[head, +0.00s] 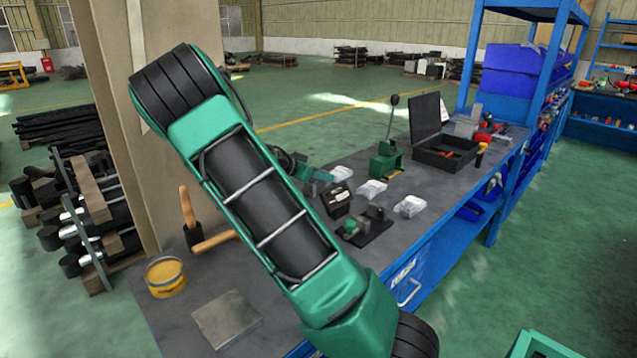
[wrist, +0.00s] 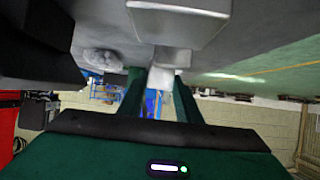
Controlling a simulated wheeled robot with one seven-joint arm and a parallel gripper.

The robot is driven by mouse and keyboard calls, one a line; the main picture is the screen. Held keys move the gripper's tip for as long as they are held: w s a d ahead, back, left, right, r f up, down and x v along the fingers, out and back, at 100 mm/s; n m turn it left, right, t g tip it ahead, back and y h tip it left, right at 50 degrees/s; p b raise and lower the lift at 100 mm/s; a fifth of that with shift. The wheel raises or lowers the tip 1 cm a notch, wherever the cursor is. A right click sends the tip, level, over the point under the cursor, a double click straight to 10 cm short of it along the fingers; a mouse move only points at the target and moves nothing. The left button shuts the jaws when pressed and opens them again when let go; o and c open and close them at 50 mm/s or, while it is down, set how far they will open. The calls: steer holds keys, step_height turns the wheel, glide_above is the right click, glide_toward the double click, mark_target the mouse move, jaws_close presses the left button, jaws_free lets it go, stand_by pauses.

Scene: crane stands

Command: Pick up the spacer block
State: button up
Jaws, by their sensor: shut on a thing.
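My gripper (head: 318,174) is low over the grey bench top, beyond my green forearm in the head view. In the wrist view its two green fingers (wrist: 158,80) are closed on a small pale grey block, which I take for the spacer block (wrist: 172,57). The block shows between and just past the fingertips. A larger grey block-shaped thing (wrist: 180,20) is close beyond it; I cannot tell whether they touch. In the head view I cannot make out the spacer block. Whether it is clear of the bench cannot be told.
A dark box (head: 337,199), clear bags (head: 371,190), a dark fixture (head: 366,228) and a green lever press (head: 386,160) stand near the gripper. An open black case (head: 444,150) is farther back. A yellow tin (head: 165,277), mallet (head: 215,241) and metal plate (head: 227,318) lie nearer.

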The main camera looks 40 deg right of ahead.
step_height(320, 180, up, 2)
steer(key=shift+r, duration=0.1)
steer(key=v, duration=1.3)
steer(key=shift+s+a, duration=0.15)
